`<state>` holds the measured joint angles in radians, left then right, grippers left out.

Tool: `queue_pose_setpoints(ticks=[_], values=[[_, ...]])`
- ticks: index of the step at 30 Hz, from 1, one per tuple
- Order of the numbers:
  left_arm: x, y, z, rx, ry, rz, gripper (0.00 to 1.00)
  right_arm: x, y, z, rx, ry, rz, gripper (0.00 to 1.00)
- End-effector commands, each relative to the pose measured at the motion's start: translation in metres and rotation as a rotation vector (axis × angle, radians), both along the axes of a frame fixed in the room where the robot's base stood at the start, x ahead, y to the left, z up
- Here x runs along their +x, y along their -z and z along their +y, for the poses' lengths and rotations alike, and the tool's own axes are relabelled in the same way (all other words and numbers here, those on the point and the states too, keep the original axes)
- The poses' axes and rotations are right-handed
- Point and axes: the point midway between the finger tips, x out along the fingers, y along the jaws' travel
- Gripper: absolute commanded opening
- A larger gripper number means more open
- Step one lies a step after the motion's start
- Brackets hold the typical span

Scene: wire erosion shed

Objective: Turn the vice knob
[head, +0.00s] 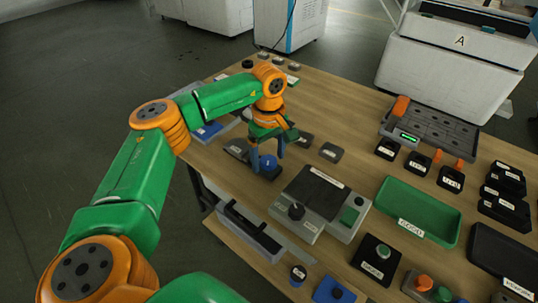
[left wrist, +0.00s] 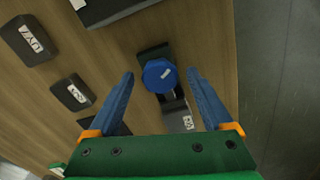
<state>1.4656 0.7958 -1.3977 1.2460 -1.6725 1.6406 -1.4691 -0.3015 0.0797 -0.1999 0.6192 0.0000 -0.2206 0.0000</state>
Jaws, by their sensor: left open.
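The vice knob (head: 268,162) is a round blue knob on a small dark vice on the wooden table. In the left wrist view, the blue knob (left wrist: 160,75) shows from above on the dark vice (left wrist: 154,51), with a grey labelled part below it. My left gripper (head: 268,153) points down over the knob with its blue fingers open. In the left wrist view, the fingers (left wrist: 159,73) lie on either side of the knob, with a gap at each side. How far the fingertips are above the vice is hard to tell. My right gripper is not in view.
Small labelled dark blocks (head: 331,152) lie close to the vice. A grey unit with a black knob (head: 297,211) stands nearer me. A green tray (head: 419,211) and a slotted grey tray (head: 436,127) are to the right. The table's left edge is close to the vice.

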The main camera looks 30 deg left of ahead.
Motion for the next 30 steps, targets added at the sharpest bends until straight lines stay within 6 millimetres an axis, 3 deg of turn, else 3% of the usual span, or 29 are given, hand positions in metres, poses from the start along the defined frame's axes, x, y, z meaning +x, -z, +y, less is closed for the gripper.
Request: queue_pose_setpoints(ticks=[1, 9, 10, 20, 30], values=[[0.0, 0.0, 0.0, 0.0, 0.0, 0.0, 0.76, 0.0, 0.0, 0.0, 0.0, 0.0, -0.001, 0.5], [0.0, 0.0, 0.0, 0.0, 0.0, 0.0, 0.03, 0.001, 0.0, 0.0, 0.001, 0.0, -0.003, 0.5], [0.0, 0.0, 0.0, 0.0, 0.0, 0.0, 0.0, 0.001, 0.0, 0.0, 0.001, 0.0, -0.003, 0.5], [0.0, -0.001, 0.0, -0.001, -0.064, 0.0, 0.0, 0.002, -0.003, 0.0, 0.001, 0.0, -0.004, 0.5], [0.001, -0.002, 0.0, -0.001, -0.333, 0.0, 0.0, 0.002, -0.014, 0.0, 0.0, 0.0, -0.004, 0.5]])
